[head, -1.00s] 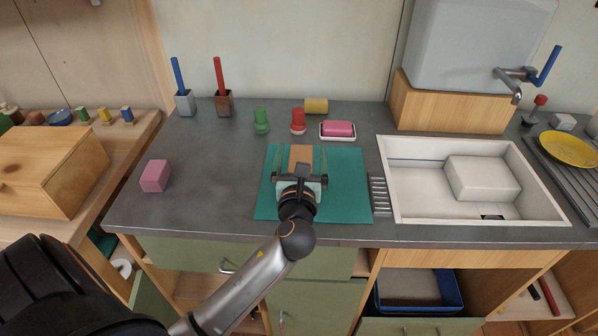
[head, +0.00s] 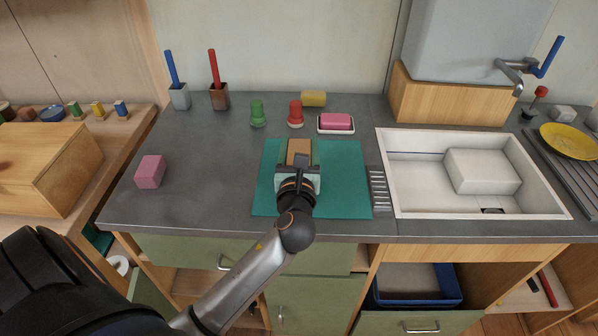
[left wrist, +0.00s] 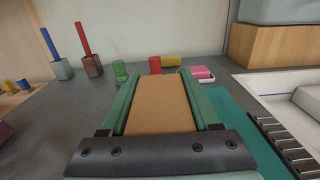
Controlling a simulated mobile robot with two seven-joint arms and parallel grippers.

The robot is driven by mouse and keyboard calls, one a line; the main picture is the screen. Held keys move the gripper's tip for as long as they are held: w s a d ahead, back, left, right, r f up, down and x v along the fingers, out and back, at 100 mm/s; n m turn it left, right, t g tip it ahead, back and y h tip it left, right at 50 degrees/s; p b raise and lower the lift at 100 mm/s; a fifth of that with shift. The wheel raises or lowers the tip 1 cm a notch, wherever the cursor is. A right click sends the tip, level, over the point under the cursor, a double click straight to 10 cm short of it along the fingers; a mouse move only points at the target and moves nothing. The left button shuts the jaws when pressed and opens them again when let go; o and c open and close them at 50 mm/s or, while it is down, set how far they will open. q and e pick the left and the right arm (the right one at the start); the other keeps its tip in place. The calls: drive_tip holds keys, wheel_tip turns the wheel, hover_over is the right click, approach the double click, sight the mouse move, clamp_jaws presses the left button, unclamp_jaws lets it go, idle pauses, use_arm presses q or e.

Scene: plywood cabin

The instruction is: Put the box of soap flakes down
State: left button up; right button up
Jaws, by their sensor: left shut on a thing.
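The box of soap flakes, a tan block (head: 299,147), is between the fingers of my left gripper (head: 299,160), over the teal mat (head: 345,182). The gripper is shut on it. In the left wrist view the box's plain brown face (left wrist: 160,106) fills the space between the two green fingers (left wrist: 161,100). The box's lower part is hidden, so I cannot tell whether it touches the mat. My right gripper is not in view.
A pink cube (head: 150,172) sits on the counter at left. Behind the mat stand a green bottle (head: 258,114), a red bottle (head: 295,114), a yellow block (head: 313,99) and a pink soap on a dish (head: 336,122). The sink (head: 424,203) is at right.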

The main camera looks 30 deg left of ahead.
use_arm(q)
clamp_jaws()
drive_tip(key=shift+r, duration=0.15)
idle(0.5)
